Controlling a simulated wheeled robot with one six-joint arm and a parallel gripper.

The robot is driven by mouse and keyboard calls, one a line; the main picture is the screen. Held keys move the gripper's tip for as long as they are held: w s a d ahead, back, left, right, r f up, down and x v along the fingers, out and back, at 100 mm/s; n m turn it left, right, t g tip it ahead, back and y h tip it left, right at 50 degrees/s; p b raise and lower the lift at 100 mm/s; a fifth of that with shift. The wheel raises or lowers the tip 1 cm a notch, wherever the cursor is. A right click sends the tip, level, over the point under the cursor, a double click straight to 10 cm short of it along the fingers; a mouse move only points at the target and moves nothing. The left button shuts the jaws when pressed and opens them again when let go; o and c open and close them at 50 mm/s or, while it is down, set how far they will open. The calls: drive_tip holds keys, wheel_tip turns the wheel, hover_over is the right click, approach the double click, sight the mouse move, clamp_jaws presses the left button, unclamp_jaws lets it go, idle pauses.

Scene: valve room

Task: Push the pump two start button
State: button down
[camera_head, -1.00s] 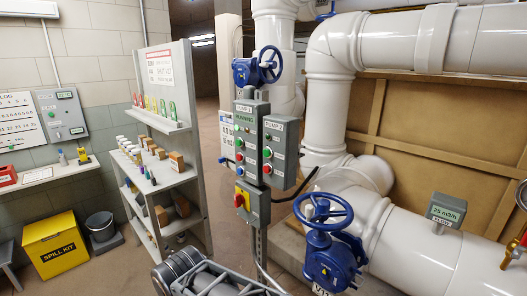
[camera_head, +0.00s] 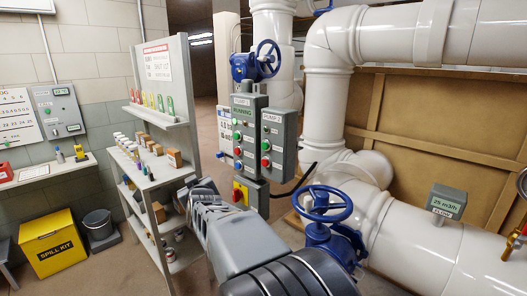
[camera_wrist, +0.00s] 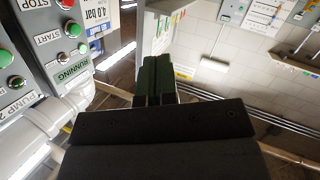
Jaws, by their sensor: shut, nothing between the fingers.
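The grey PUMP 2 box (camera_head: 283,140) stands on the post, right of the PUMP 1 box (camera_head: 248,125) with its RUNNING label. In the head view, the PUMP 2 box shows a green button (camera_head: 266,146) above a red one (camera_head: 266,162). In the head view my arm reaches up-left, below and left of the boxes.
A blue valve wheel (camera_head: 322,204) is close to the right of my arm. A shelf (camera_head: 165,185) with small goods stands left. A white pipe (camera_head: 430,245) fills the right.

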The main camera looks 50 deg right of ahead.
sight(265, 146)
drive_tip(key=s+d+r+m+h, duration=0.1)
drive_tip(key=d+r+h, duration=0.1)
drive_tip(key=d+h, duration=0.2)
drive_tip(key=s+d+r+m+h, duration=0.2)
drive_tip(key=d+h, duration=0.3)
drive_tip(key=d, duration=0.5)
drive_tip(key=shift+r+g+b, duration=0.3)
drive_tip(key=shift+r+b, duration=0.15)
drive_tip(key=shift+r, duration=0.4)
drive_tip(key=d, duration=0.8)
drive_tip(key=shift+s+d, duration=0.25)
drive_tip(key=shift+d, duration=0.1)
drive_tip(key=shift+d+f, duration=0.1)
drive_tip(key=shift+d, duration=0.15)
idle(0.5)
drive_tip(key=shift+d, duration=0.2)
